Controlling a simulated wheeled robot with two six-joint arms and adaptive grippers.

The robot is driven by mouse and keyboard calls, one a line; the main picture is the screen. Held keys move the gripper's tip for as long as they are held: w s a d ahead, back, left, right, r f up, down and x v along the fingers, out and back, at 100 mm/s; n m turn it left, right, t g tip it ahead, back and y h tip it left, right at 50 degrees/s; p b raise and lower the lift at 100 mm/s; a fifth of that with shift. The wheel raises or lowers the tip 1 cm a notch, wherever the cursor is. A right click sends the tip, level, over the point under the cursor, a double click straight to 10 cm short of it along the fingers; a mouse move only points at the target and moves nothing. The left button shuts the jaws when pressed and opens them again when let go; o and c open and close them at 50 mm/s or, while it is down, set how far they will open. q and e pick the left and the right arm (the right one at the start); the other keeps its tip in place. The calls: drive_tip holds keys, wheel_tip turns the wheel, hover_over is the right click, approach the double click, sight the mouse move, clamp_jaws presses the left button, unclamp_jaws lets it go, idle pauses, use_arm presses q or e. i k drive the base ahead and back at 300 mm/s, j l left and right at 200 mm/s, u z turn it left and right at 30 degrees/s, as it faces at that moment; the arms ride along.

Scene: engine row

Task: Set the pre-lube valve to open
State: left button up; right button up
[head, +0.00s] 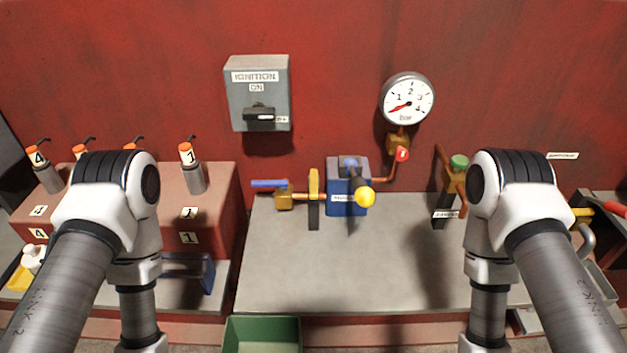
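A small brass valve (284,200) with a blue lever (268,184) sits at the back of the grey bench. Its lever lies level, pointing left. A blue box (347,200) with a yellow ball knob (365,197) stands to its right; its label is too small to read. Copper pipe (387,178) runs from the box up to a round bar gauge (407,100), whose red needle points low and left. No label naming the pre-lube valve is readable. Both my grippers are out of view; only my arm links show at left and right.
A yellow upright handle (314,187) stands between valve and box. A green-topped fitting (459,162) is at right. A grey ignition box (257,93), marked ON, hangs on the red wall. A green bin (262,335) sits in front. The bench middle (340,265) is clear.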

sight(283, 184)
drive_tip(key=k+l, duration=0.1)
drive_tip(key=l, duration=0.3)
drive_tip(key=k+l, duration=0.1)
drive_tip(key=l, duration=0.25)
drive_tip(key=k+l, duration=0.1)
drive_tip(key=l, duration=0.3)
drive_tip(key=k+l, duration=0.1)
drive_tip(key=l, duration=0.3)
drive_tip(key=u, duration=0.05)
